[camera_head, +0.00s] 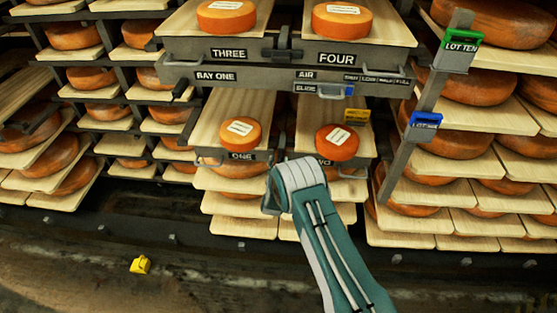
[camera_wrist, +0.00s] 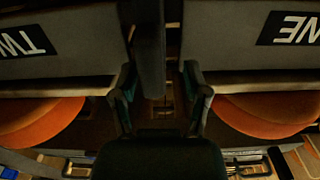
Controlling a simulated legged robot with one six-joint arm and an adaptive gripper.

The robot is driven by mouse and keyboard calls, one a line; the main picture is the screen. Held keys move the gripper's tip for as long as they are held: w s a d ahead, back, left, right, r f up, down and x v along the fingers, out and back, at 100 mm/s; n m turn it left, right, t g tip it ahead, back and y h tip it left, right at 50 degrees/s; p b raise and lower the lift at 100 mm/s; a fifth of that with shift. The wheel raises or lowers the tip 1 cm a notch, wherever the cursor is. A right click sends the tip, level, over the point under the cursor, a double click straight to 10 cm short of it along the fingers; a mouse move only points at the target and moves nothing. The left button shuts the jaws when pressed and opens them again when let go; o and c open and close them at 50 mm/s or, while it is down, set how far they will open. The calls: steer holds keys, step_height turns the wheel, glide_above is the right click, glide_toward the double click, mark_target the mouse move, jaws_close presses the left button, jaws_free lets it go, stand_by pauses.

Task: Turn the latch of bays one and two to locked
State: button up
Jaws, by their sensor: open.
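Bay one's label (camera_head: 242,156) and bay two's label (camera_head: 324,161), partly covered by my arm, sit on the drawer fronts of the lower shelf. An orange cheese wheel stands on each board, bay one's (camera_head: 237,136) and bay two's (camera_head: 337,142). In the upside-down wrist view, the TWO plate (camera_wrist: 22,40) is left and the ONE plate (camera_wrist: 297,29) right. A dark upright bar (camera_wrist: 150,45), perhaps the latch, stands between the two fronts. My gripper (camera_wrist: 160,85) is open, its fingers to either side of the bar's lower end; contact cannot be told. My arm hides the gripper and latch in the head view.
A yellow object (camera_head: 140,265) lies on the floor.

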steer(key=shift+w+d, duration=0.35)
steer(key=shift+d, duration=0.05)
steer(key=shift+a, duration=0.15)
jaws_close()
steer(key=m, duration=0.4)
steer(key=shift+d+m, duration=0.3)
steer(key=shift+d, duration=0.05)
steer(key=m, duration=0.4)
steer(key=shift+d+f+m, duration=0.25)
steer(key=shift+d+m, duration=0.05)
steer(key=shift+d, duration=0.05)
steer(key=m, duration=0.4)
steer(key=shift+d+f, duration=0.2)
steer(key=shift+f, duration=0.15)
steer(key=shift+s+d+f+m, duration=0.1)
steer(key=shift+f+m, duration=0.15)
steer(key=shift+m, duration=0.95)
steer(key=shift+d+f+m, duration=0.1)
steer(key=shift+f+m, duration=0.1)
steer(key=shift+m, duration=1)
